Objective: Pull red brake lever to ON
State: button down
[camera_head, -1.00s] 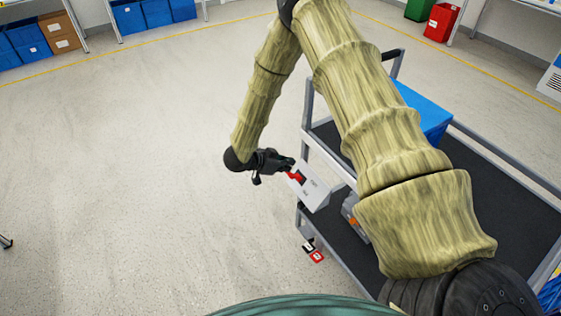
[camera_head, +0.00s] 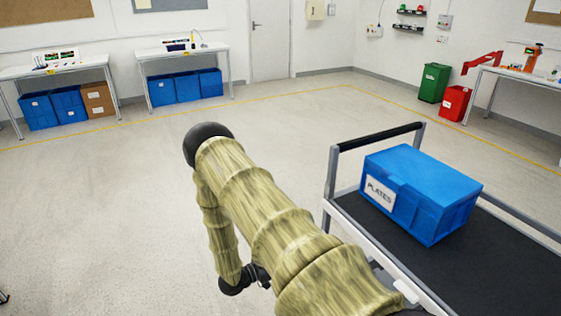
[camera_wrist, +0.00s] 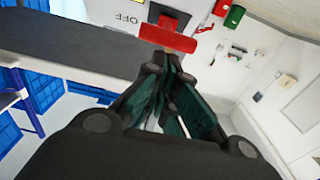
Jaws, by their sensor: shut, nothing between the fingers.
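The red brake lever (camera_wrist: 168,38) shows as a red bar at the top of the wrist view. It stands out from a dark slot in a light panel (camera_wrist: 110,14), where the word OFF is readable. My gripper (camera_wrist: 165,76) is shut and empty, its fingertips just below the bar in the picture. I cannot tell whether they touch it. In the head view my gripper (camera_head: 259,276) is small and partly behind my arm. The lever and its panel are hidden in that view.
A cart with a dark top (camera_head: 480,265) and a black push handle (camera_head: 380,137) stands at the right. A blue PLATES box (camera_head: 425,190) sits on it. The floor at left is open. Benches, blue bins and a green bin (camera_head: 434,83) line the walls.

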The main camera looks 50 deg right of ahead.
jog(key=shift+a+f, duration=0.1)
jog(key=shift+f, duration=0.15)
jog(key=shift+w+a, duration=0.1)
dwell(0.4)
jog(key=f+b+v, duration=0.1)
jog(key=v, duration=0.8)
jog(key=shift+a, duration=0.3)
jog(key=shift+w, duration=0.2)
